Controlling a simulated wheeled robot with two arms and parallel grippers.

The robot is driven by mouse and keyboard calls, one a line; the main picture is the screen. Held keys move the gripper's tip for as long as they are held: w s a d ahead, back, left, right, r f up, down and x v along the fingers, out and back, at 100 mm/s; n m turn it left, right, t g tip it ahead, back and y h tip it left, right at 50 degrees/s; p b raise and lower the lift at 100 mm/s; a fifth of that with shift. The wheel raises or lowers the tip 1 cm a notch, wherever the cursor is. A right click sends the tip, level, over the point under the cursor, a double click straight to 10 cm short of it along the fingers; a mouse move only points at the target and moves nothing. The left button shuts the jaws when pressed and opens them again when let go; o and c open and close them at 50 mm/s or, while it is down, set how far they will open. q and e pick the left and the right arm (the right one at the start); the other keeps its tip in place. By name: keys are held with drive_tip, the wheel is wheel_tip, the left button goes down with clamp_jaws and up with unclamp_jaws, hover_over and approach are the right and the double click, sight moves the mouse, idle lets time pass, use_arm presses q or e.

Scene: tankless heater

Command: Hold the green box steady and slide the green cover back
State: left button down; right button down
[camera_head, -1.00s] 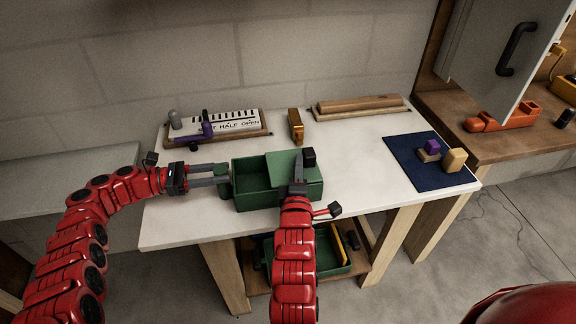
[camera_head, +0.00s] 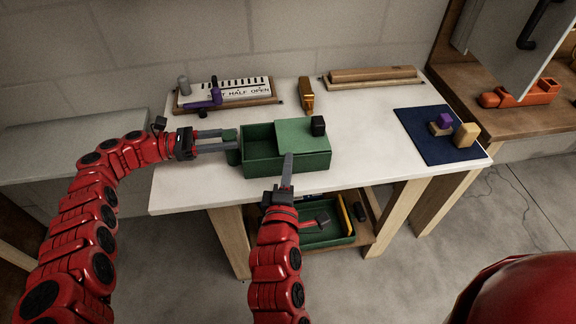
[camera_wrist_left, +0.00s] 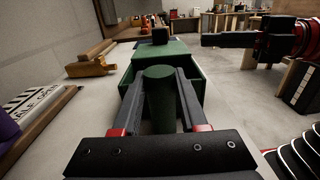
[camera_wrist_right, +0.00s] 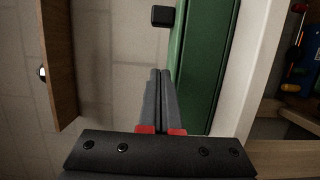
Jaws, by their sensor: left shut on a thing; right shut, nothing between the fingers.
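The green box (camera_head: 287,164) stands near the front of the white table; it also shows in the left wrist view (camera_wrist_left: 190,75). The lighter green cover (camera_head: 296,137) lies over its right part, with a black knob (camera_head: 318,126) near the right end. The left part of the box is open. My left gripper (camera_head: 234,147) is shut on the round green handle (camera_wrist_left: 158,95) at the box's left end. My right gripper (camera_head: 288,156) is shut and empty, its tips overlapping the box's front wall in the head view. The knob shows ahead of it in the right wrist view (camera_wrist_right: 163,16).
Behind the box are a "HALF OPEN" sign board (camera_head: 240,95) with a purple piece (camera_head: 208,102), a golden block (camera_head: 306,95) and a wooden bar (camera_head: 373,75). A blue mat (camera_head: 422,125) with small blocks lies right. A green tray (camera_head: 325,238) sits below.

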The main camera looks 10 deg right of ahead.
idle(0.3)
use_arm(q)
drive_tip(key=shift+c, duration=1.8)
unclamp_jaws()
drive_tip(key=shift+r, duration=0.1)
wheel_tip(320, 180, up, 10)
drive_tip(key=shift+f, duration=0.1)
